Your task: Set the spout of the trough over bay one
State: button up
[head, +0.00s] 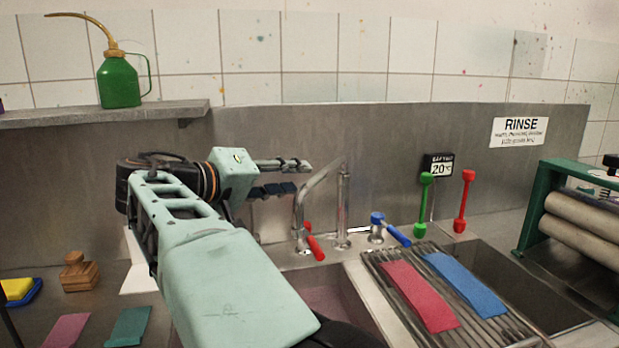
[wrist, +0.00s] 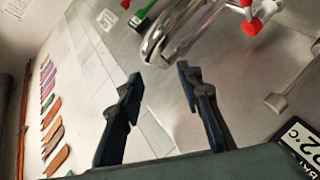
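The chrome spout (head: 322,176) rises from an upright post behind the trough and curves to the left, its end hanging near the red-handled tap. It also shows in the wrist view (wrist: 178,35), ahead of the fingertips. My gripper (head: 302,177) is open and empty, just left of the spout's bend; in the wrist view the two fingers (wrist: 158,75) stand wide apart, with no contact visible. The trough shows a left basin (head: 335,296) and a right basin (head: 510,284); no bay number is readable. My arm hides part of the left basin.
A red tap handle (head: 315,248) and a blue one (head: 396,234) flank the post. A slatted rack (head: 398,312) carries red and blue strips. Green (head: 423,203) and red (head: 463,201) upright levers stand behind. A green-framed roller press (head: 577,230) is at right.

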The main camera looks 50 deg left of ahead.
jog(key=shift+v, duration=1.6)
